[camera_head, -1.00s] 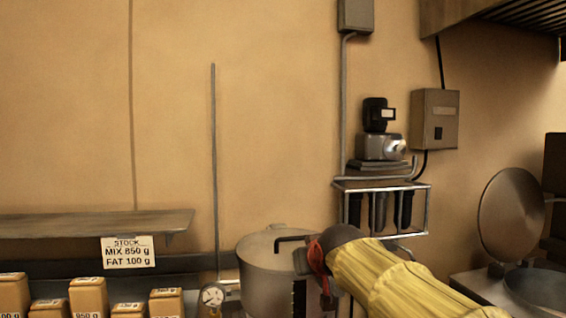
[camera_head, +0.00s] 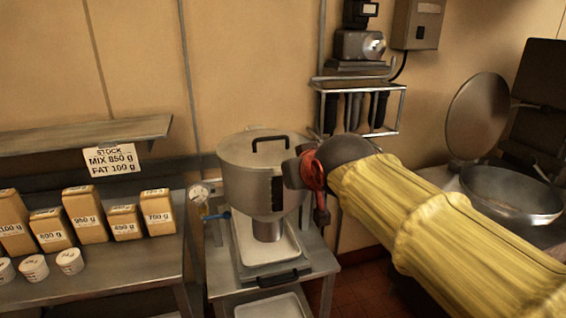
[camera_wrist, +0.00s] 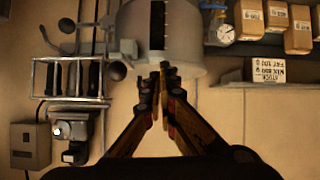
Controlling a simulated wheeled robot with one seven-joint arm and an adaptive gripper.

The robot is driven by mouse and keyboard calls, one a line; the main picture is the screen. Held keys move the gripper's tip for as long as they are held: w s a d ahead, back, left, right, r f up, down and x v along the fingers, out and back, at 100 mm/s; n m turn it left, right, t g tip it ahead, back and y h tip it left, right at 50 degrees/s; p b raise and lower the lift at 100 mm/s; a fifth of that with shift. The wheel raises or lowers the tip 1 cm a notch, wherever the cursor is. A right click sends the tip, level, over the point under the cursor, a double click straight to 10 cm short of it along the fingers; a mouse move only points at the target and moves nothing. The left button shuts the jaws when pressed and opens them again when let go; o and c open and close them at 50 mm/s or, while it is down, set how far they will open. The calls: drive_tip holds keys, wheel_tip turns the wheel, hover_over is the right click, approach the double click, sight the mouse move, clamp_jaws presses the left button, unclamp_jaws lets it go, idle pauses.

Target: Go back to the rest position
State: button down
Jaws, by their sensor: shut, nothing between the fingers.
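My gripper shows in the wrist view (camera_wrist: 164,72) with its two fingers brought together at the tips and nothing between them. In the wrist view its tips appear in front of a metal pot (camera_wrist: 183,48); I cannot tell whether they touch it. In the head view my yellow-sleeved arm reaches in from the lower right. Its dark wrist end overlaps the right side of the lidded metal pot (camera_head: 243,187). The fingers themselves are hard to make out there.
The pot stands above a white tray (camera_head: 250,247) on a metal stand. Several labelled packs (camera_head: 85,214) and small cups (camera_head: 34,268) stand on the left counter. A wall rack (camera_head: 357,84) hangs behind. A round pan (camera_head: 510,198) with a raised lid (camera_head: 477,116) is at right.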

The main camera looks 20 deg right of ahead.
drive_tip(key=s+f+g, duration=0.6)
drive_tip(key=s+f, duration=1.5)
drive_tip(key=s, duration=0.4)
drive_tip(key=shift+s+d+f+m, duration=0.2)
drive_tip(key=shift+s+m, duration=0.1)
drive_tip(key=c, duration=2.6)
unclamp_jaws()
